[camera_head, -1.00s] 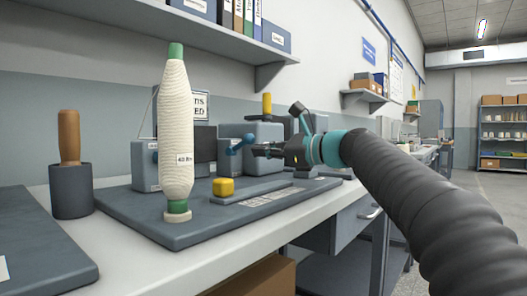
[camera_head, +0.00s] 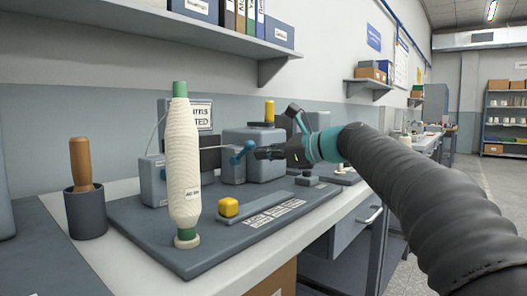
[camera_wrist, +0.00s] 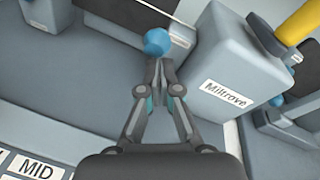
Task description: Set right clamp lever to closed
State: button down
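The clamp lever, with blue ball ends (camera_head: 236,159), sits at the front left of the right grey block (camera_head: 240,168). One blue ball (camera_wrist: 157,42) shows in the wrist view, just beyond my fingertips. My gripper (camera_head: 257,154) reaches in from the right, beside the lever. In the wrist view my gripper (camera_wrist: 160,66) has its fingers drawn close together, with nothing seen held between them. Whether the tips touch the ball is unclear. The right block carries a "Miltrove" label (camera_wrist: 228,93) in the wrist view.
A tall white yarn bobbin (camera_head: 183,165) stands at the front of the grey base plate (camera_head: 160,240). A yellow knob (camera_head: 228,207) is on the plate. A left grey block (camera_head: 153,180) and a wooden-handled tool in a dark cup (camera_head: 86,213) stand left. A shelf (camera_head: 200,28) hangs above.

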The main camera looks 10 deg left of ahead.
jog(key=shift+r, duration=0.1)
jog(key=r+p+v, duration=0.1)
jog(key=p+v, duration=0.1)
jog(key=v, duration=0.7)
jog(key=s+d+f+n+h, duration=0.5)
jog(key=s+d+f, duration=0.2)
jog(key=s+f, duration=0.3)
jog(key=s+d+f+n+h, duration=0.5)
jog(key=s+d+f, duration=0.3)
jog(key=s+f, duration=0.3)
jog(key=s+d+f+n+h, duration=0.5)
jog(key=s+d+f, duration=0.3)
jog(key=s+f, duration=0.3)
notch_tip(320, 180, down, 3)
jog(key=shift+f+n, duration=0.1)
jog(key=shift+n, duration=0.8)
